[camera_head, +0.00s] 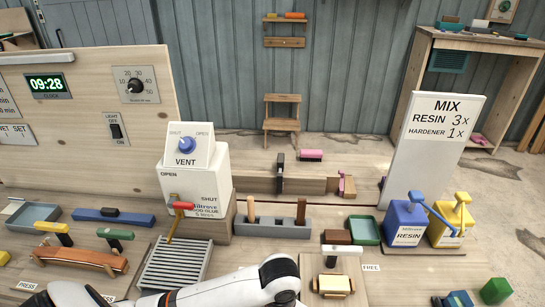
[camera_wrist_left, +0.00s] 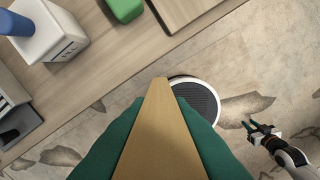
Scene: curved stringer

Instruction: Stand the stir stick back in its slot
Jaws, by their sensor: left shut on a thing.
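My left gripper (camera_wrist_left: 152,110) has green fingers shut on a tan wooden stir stick (camera_wrist_left: 160,130), which fills the lower middle of the left wrist view and tapers at its far end. In the head view my left arm comes in low, and its gripper and the stick are out of frame. A grey slotted block (camera_head: 272,228) stands on the bench with brown handles upright at both ends; I cannot tell which slot is the stick's. My right gripper (camera_wrist_left: 262,130) is empty with its fingers apart, over the floor in the left wrist view.
A white glue box (camera_head: 203,172) with a vent knob stands behind a slatted rack (camera_head: 176,264). The blue resin pot (camera_head: 405,222), yellow pot (camera_head: 452,225), green tray (camera_head: 364,231) and a green block (camera_head: 495,290) are on the right. A wooden board lies near my left arm.

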